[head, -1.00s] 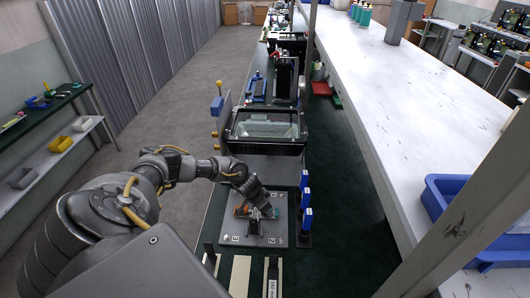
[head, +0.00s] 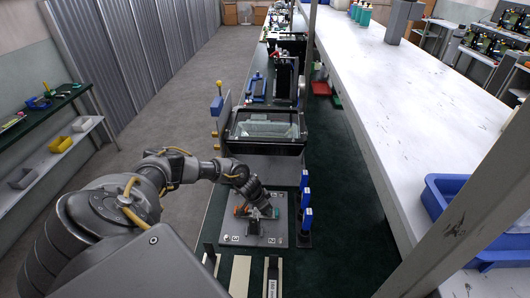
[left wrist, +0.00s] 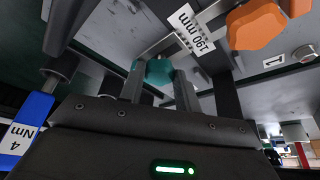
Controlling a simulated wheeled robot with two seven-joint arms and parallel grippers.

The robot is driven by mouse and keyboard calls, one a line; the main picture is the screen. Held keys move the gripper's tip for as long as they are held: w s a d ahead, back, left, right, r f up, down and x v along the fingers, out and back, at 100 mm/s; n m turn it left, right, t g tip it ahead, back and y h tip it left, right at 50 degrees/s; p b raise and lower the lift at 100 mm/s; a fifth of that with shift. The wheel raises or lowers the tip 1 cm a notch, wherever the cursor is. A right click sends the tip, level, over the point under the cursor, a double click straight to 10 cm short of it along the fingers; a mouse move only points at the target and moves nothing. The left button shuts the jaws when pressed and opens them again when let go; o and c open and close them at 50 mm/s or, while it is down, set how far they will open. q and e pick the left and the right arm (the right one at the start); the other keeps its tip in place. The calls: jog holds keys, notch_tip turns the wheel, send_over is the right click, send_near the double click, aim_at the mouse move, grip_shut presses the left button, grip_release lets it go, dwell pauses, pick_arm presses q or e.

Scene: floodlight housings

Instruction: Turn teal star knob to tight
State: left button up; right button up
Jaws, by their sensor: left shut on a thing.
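The teal star knob (left wrist: 158,74) shows in the left wrist view between the two fingers of my left gripper (left wrist: 160,88), which is shut on it. The fingers hide part of its sides. In the head view my left gripper (head: 267,210) is over the grey plate (head: 270,240), and the knob there is small and mostly covered. An orange knob (left wrist: 257,25) sits to the right of the teal one in the left wrist view, apart from the fingers. The knob's marking for tight cannot be read. My right gripper is not in view.
Blue upright tools (head: 306,220) stand right of the plate; one, labelled 4 Nm (left wrist: 24,135), is close beside my gripper. A label (left wrist: 191,29) reads 190 mm. A black-framed floodlight housing (head: 266,146) stands behind the plate.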

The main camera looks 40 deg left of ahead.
pick_arm(q)
jog(key=shift+a+f, duration=0.1)
jog(key=m+h+b, duration=0.1)
jog(key=m+b, duration=0.1)
jog(key=shift+a+f+m, duration=0.1)
jog(key=shift+f+m, duration=0.05)
jog(key=shift+m, duration=0.25)
jog(key=m+g+b, duration=0.1)
jog(key=m+b, duration=0.2)
jog(key=b, duration=0.1)
jog(key=m+g+h+b, duration=0.1)
jog(key=m+b, duration=0.2)
jog(key=b, duration=0.1)
jog(key=w+m+g+h+b, duration=0.1)
jog(key=m+b, duration=0.3)
jog(key=shift+a+f, duration=0.1)
jog(key=shift+a, duration=0.15)
jog(key=shift+w+m+g+b, duration=0.1)
jog(key=shift+m+g+b, duration=0.55)
jog(key=shift+m, duration=0.35)
jog(key=m+b, duration=0.1)
jog(key=m+g+b, duration=0.1)
jog(key=m, duration=0.1)
jog(key=shift+w+r, duration=0.15)
jog(key=shift+r, duration=0.05)
jog(key=shift+w+d+m+g+b, duration=0.1)
jog(key=shift+m+g+b, duration=0.65)
jog(key=shift+m+b, duration=0.85)
jog(key=shift+m+p, duration=0.3)
jog(key=shift+m, duration=0.1)
